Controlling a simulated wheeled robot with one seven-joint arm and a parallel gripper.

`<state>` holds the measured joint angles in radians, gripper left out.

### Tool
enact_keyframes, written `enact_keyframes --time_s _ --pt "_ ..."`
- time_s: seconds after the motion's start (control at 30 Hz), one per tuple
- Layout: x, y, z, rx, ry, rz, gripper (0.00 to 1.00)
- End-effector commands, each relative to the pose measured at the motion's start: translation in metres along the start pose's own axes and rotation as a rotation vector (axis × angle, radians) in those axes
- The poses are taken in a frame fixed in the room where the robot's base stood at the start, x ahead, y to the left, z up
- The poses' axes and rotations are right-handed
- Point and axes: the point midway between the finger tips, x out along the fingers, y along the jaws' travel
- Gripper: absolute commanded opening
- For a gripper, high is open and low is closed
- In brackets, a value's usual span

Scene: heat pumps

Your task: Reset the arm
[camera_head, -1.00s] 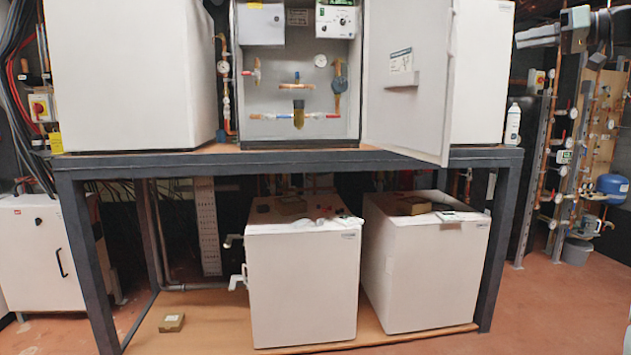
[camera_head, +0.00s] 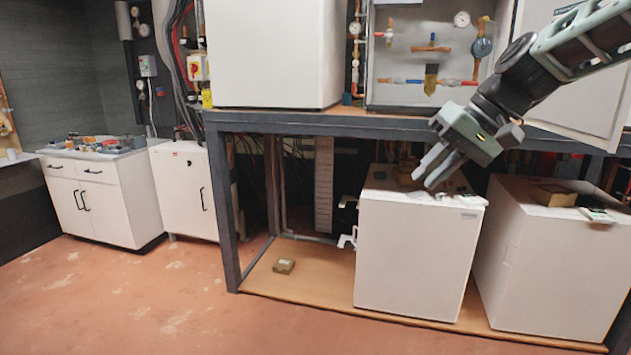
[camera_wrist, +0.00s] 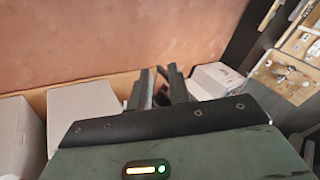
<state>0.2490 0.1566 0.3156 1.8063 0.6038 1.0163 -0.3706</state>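My gripper (camera_head: 432,178) hangs from my arm, which comes in from the upper right of the head view. It points down and left, in front of the workbench frame and over the top area of the left white lower cabinet (camera_head: 412,255). In the wrist view my gripper (camera_wrist: 160,74) shows two dark fingers with a gap between them. They are apart, and I see nothing held. The fingers point toward the reddish floor (camera_wrist: 120,40) in that view.
A dark metal frame (camera_head: 300,124) carries large white units and an open panel with pipes. A second white cabinet (camera_head: 550,265) stands at right. A small box (camera_head: 284,267) lies on the lower wooden board. A drawer cabinet (camera_head: 100,198) stands left. The left floor is clear.

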Motion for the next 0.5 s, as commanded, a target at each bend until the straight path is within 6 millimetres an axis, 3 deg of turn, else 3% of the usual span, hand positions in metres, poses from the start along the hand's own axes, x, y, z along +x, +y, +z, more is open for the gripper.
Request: enact_keyframes --time_s 0.03,0.2,0.4,0.5 --pt "0.023 -0.017 0.029 -0.033 -0.059 0.031 0.19" --pt "0.081 -0.045 0.135 -0.16 -0.222 0.166 0.19" --pt "0.112 -0.043 0.256 -0.362 -0.347 0.318 0.19" --pt "0.115 -0.033 0.295 -0.443 -0.379 0.366 0.19"
